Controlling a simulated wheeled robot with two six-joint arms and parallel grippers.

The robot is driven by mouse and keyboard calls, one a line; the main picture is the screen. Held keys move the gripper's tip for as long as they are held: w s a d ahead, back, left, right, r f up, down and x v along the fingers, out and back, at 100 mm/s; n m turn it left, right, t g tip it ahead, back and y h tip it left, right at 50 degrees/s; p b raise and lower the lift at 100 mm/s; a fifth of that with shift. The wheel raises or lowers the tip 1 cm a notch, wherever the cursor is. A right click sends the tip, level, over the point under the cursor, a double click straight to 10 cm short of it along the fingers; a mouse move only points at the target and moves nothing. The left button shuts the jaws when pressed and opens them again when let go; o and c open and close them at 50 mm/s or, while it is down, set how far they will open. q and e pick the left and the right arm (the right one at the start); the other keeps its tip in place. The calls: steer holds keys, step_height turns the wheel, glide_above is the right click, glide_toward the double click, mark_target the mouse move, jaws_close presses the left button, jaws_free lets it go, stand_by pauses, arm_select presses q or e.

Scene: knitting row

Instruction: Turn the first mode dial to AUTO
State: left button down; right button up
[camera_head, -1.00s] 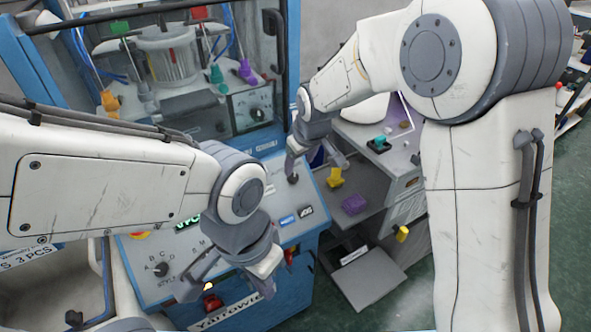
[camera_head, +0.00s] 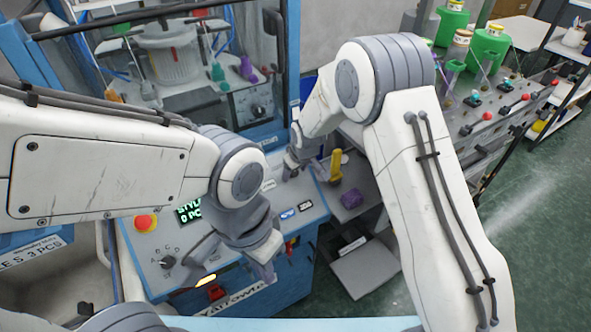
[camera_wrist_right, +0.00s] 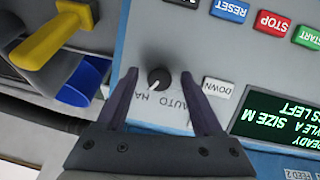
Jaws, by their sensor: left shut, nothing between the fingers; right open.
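The mode dial (camera_wrist_right: 158,78) is a small black knob on a light panel in the right wrist view. The upside-down words AUTO and "HA", the latter partly cut off, are printed beside it. Its pale mark seems to point towards "HA". My right gripper (camera_wrist_right: 160,95) is open, with one finger on each side of the dial; I cannot tell whether they touch it. In the head view my right gripper (camera_head: 291,163) is low over the panel's far right corner. My left gripper (camera_head: 266,270) is shut and empty above the panel's front edge.
RESET (camera_wrist_right: 230,9), STOP (camera_wrist_right: 270,22) and DOWN (camera_wrist_right: 217,88) labels or buttons lie near the dial. A yellow handle (camera_wrist_right: 55,45) and blue cup (camera_wrist_right: 82,82) are beside the panel. A lettered dial (camera_head: 167,262) and red button (camera_head: 145,222) are at left.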

jaws_close()
steer(key=shift+f+n+b, duration=0.2)
steer(key=shift+n+b, duration=0.3)
steer(key=shift+b, duration=0.5)
steer(key=n+t+b, duration=0.1)
steer(key=n+b, duration=0.2)
steer(key=b, duration=0.2)
steer(key=n+t+h+b, duration=0.1)
steer(key=n+b, duration=0.3)
steer(key=b, duration=0.1)
steer(key=shift+f+b, duration=0.1)
steer(key=shift+b, duration=0.3)
steer(key=shift+s+r+n+t+b, duration=0.15)
steer(key=shift+n+t+b, duration=0.35)
steer(key=shift+n+b, duration=1.05)
steer(key=shift+r, duration=0.1)
